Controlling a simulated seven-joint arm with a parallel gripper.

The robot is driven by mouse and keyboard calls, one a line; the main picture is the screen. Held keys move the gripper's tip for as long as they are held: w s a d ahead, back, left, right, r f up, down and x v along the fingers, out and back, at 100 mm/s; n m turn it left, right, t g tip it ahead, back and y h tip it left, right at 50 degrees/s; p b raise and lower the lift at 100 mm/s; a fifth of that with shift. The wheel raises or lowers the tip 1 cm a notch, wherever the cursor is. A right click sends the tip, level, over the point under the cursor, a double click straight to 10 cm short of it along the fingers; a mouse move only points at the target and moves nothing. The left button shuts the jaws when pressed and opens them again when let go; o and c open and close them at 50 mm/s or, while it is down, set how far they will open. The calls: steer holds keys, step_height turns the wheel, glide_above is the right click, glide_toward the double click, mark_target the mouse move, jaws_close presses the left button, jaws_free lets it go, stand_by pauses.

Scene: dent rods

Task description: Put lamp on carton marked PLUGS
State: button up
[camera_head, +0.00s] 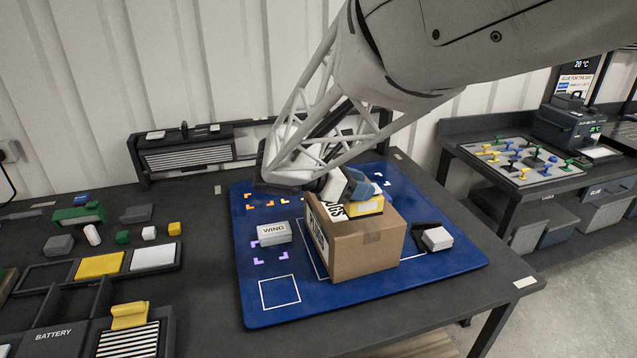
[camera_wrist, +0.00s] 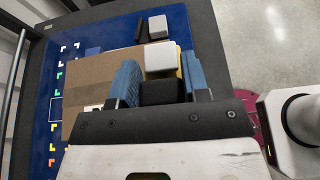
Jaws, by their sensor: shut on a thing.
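The brown carton (camera_head: 365,250) stands on the blue mat, its label partly hidden, with letters ending in what looks like UGS. My gripper (camera_head: 360,188) is over the carton's top. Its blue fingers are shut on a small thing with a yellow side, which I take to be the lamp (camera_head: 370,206). It is at the carton's top face; I cannot tell whether it rests there. In the wrist view, white and black parts show between the fingers of my gripper (camera_wrist: 160,68), with a yellow edge beside them. The carton (camera_wrist: 90,82) lies beneath, partly hidden.
A grey box marked WING (camera_head: 274,233) stands left of the carton on the blue mat (camera_head: 330,310). A pale block (camera_head: 437,239) with a black piece stands at its right. Trays and small blocks fill the left bench. The mat's front is clear.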

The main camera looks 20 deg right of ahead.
steer(key=shift+s+a+f, duration=0.1)
steer(key=shift+s, duration=0.9)
steer(key=shift+s+a+f, duration=0.1)
steer(key=shift+s, duration=0.9)
steer(key=shift+w, duration=0.1)
steer(key=w+d+f, duration=0.1)
steer(key=w+d, duration=0.1)
steer(key=w, duration=1.3)
steer(key=shift+w+d+f, duration=0.25)
steer(key=shift+w+d, duration=0.05)
steer(key=shift+d, duration=0.05)
steer(key=shift+f, duration=0.1)
steer(key=shift+f, duration=1.65)
steer(key=shift+f, duration=0.15)
steer(key=o, duration=1.1)
steer(key=shift+c, duration=0.2)
